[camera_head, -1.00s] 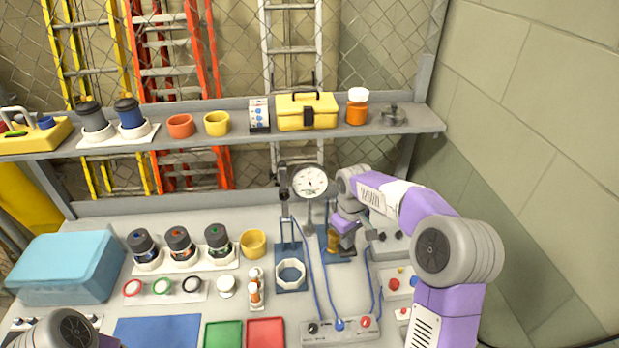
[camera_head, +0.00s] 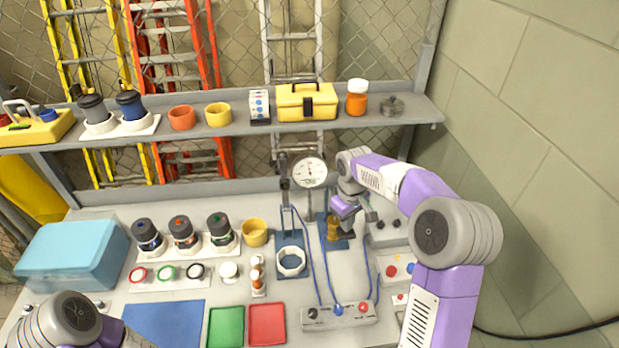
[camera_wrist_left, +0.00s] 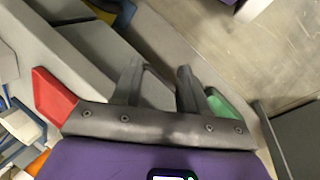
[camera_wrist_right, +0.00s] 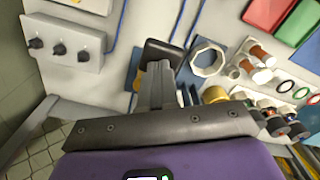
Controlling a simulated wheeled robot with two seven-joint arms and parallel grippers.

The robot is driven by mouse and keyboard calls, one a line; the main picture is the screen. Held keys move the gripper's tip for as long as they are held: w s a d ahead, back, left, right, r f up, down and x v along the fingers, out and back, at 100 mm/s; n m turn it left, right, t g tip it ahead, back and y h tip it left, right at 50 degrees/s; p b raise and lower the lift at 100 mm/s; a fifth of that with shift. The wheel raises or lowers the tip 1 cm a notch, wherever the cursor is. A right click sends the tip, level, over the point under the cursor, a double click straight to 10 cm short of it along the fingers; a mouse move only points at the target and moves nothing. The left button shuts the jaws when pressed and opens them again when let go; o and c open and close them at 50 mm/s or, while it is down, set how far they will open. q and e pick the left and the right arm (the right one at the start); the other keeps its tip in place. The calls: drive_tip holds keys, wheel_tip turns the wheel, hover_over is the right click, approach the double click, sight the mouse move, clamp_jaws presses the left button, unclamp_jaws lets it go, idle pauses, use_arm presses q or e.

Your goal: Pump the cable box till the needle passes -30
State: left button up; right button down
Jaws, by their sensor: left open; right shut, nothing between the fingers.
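A round white gauge (camera_head: 310,172) stands upright at the back of the bench; its needle shows, but the numbers are too small to read. A grey box (camera_head: 338,317) with black, blue and red fittings and blue cables lies at the front. A brass pump-like cylinder (camera_head: 333,229) stands on a blue plate just right of the gauge. My right gripper (camera_head: 345,212) is shut and empty, close above the cylinder; I cannot tell if it touches. In the right wrist view its closed fingers (camera_wrist_right: 157,85) overlap a black piece (camera_wrist_right: 163,52). My left gripper (camera_wrist_left: 158,82) is open and empty.
A white octagonal ring (camera_head: 291,261) sits on a blue plate left of the pump. A grey box with black knobs (camera_head: 388,232) stands to its right. Green (camera_head: 226,327) and red (camera_head: 267,324) trays lie in front. A shelf (camera_head: 230,129) runs across the back.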

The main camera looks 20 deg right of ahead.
wheel_tip(320, 180, down, 12)
drive_tip(key=b, duration=0.7)
wheel_tip(320, 180, up, 14)
drive_tip(key=p, duration=1)
drive_tip(key=shift+f+p, duration=0.15)
drive_tip(key=shift+p, duration=0.25)
drive_tip(key=shift+f, duration=0.1)
